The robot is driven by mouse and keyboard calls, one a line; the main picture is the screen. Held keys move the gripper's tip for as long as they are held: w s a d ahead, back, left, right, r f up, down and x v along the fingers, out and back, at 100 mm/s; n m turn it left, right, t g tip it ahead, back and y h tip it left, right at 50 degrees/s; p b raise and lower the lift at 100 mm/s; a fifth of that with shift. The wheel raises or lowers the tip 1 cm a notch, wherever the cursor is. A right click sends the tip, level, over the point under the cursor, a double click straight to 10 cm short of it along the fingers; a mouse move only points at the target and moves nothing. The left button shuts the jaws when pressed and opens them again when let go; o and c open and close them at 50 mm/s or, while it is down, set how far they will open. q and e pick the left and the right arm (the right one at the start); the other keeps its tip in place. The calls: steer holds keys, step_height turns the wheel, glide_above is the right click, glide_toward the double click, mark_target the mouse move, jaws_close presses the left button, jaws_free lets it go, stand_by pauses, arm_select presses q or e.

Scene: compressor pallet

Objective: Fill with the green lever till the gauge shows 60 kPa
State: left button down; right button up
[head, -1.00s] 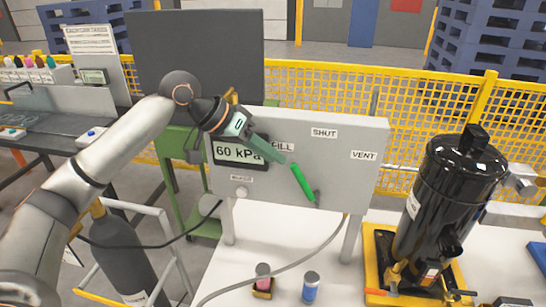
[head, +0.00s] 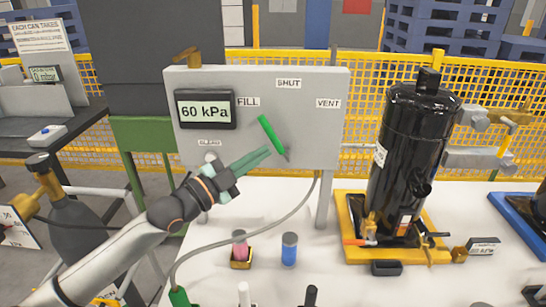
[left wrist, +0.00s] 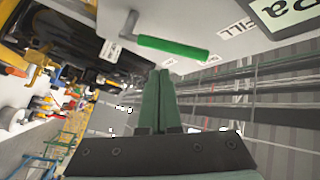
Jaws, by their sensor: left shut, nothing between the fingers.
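The gauge (head: 206,109) on the grey panel (head: 310,130) reads 60 kPa. The green lever (head: 270,134) is tilted up and left from its pivot, pointing towards the FILL label (head: 248,102). It also shows in the left wrist view (left wrist: 172,47), ahead of my fingertips. My left gripper (head: 266,153) is shut and empty, just left of and below the lever. In the left wrist view its green fingers (left wrist: 160,72) lie together, with a gap between them and the lever. My right gripper is out of view.
The SHUT (head: 288,83) and VENT (head: 328,103) labels are right of FILL. A black compressor (head: 408,150) stands on a yellow pallet (head: 345,222) to the right.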

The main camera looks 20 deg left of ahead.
mark_target(275, 136)
arm_select(q)
steer(key=w+m, duration=0.1)
steer(key=w+d+r+m+t+h, duration=0.1)
steer(key=w, duration=0.1)
steer(key=w+m, duration=0.1)
steer(key=w, duration=0.1)
steer(key=shift+d+r+m+t+b, duration=0.15)
steer(key=shift+r+m+t+b, duration=0.15)
steer(key=shift+t+b, duration=0.1)
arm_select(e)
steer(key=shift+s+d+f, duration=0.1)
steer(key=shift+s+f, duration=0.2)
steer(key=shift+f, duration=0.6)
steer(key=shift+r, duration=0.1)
